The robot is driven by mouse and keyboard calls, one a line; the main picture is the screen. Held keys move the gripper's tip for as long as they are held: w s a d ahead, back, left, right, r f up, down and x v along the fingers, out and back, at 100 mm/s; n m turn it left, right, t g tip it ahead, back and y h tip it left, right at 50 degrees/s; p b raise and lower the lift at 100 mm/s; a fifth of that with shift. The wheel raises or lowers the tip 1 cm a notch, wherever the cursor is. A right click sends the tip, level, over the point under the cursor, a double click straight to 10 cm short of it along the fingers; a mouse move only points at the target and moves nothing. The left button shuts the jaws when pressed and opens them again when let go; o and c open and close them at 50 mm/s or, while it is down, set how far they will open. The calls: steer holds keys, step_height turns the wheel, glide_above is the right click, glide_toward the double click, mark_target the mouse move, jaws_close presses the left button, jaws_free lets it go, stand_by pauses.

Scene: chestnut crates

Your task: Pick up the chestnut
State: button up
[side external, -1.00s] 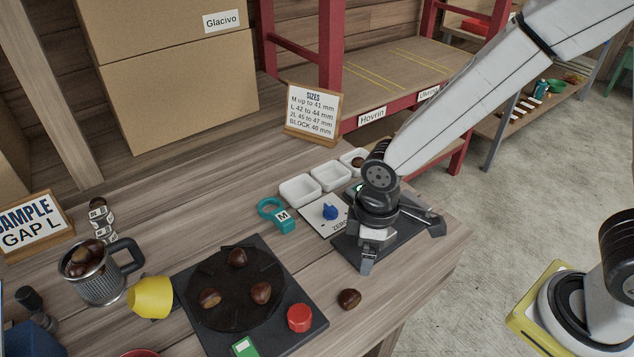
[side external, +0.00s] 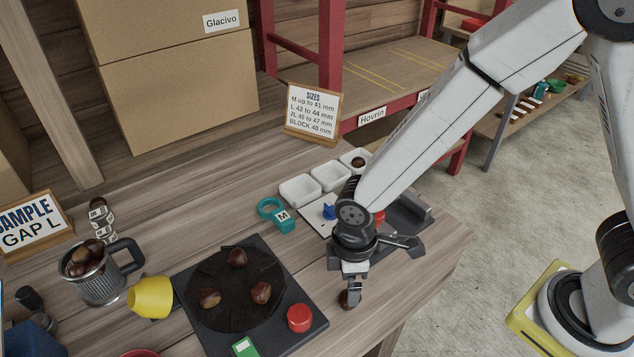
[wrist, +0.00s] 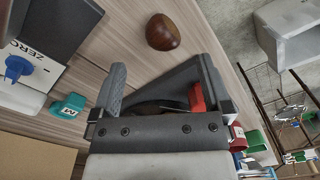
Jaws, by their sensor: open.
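A single brown chestnut (side external: 345,299) lies on the bench near its front edge, right of the red button. My gripper (side external: 352,292) is open just above it, and one finger partly covers it in the side view. In the wrist view the chestnut (wrist: 162,32) lies beyond the fingertips of my gripper (wrist: 158,72), with nothing held between the fingers. I cannot tell whether a finger touches it. Several other chestnuts lie on the black round plate (side external: 222,310), and more fill the metal mug (side external: 104,288).
A red button (side external: 300,318) and a yellow cup (side external: 150,297) are left of my gripper. White trays (side external: 299,190), a teal ring gauge (side external: 283,222) and a plate with a blue knob (side external: 329,212) stand behind. The bench edge drops off at right.

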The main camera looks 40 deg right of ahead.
steer(key=shift+s+a+f, duration=0.1)
steer(key=shift+f, duration=1.2)
steer(key=shift+s+a+f, duration=0.1)
steer(key=shift+f, duration=1.2)
jaws_close()
